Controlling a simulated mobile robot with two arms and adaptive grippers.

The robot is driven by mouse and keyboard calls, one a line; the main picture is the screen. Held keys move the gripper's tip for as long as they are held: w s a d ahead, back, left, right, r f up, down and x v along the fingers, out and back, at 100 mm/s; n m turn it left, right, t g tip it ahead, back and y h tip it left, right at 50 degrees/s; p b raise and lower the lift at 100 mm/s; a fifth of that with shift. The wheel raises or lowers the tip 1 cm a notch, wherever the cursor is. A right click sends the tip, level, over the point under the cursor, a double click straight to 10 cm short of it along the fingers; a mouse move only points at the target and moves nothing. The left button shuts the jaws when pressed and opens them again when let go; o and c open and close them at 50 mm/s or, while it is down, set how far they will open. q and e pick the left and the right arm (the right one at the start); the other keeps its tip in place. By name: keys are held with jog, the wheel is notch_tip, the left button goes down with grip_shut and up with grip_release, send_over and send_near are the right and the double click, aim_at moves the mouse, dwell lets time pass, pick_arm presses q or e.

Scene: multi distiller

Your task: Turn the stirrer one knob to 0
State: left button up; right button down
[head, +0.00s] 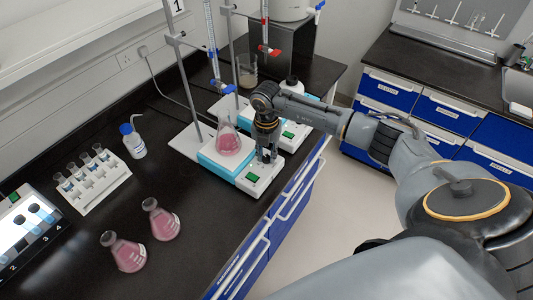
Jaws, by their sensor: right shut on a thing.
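The near stirrer (230,175) is a white and light-blue unit on the black bench, with a flask of pink liquid (228,140) on its plate. My right gripper (267,156) points down over the front control panel of this stirrer. It is shut on the knob, and the fingers hide most of the knob, so its setting cannot be read. A green switch (252,177) shows on the panel beside the fingers. My left gripper is not in view.
A second stirrer (289,134) stands just behind. Stands with burettes (212,45) rise over both. Two pink flasks (125,252), a tube rack (92,180) and a wash bottle (133,141) are to the left. Bench space in front is clear.

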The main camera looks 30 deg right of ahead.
jog(key=n+b, duration=0.4)
jog(key=shift+f+n, duration=0.2)
jog(key=shift+n, duration=0.2)
jog(key=n+b, duration=0.5)
jog(key=n, duration=0.1)
jog(key=n+b, duration=0.4)
jog(key=n, duration=0.2)
jog(key=shift+r+n, duration=0.1)
jog(key=shift+n, duration=0.2)
jog(key=shift+r+n+b, duration=0.15)
jog(key=shift+n+b, duration=1.3)
jog(key=shift+n, duration=1.15)
jog(key=c, duration=1.1)
grip_release()
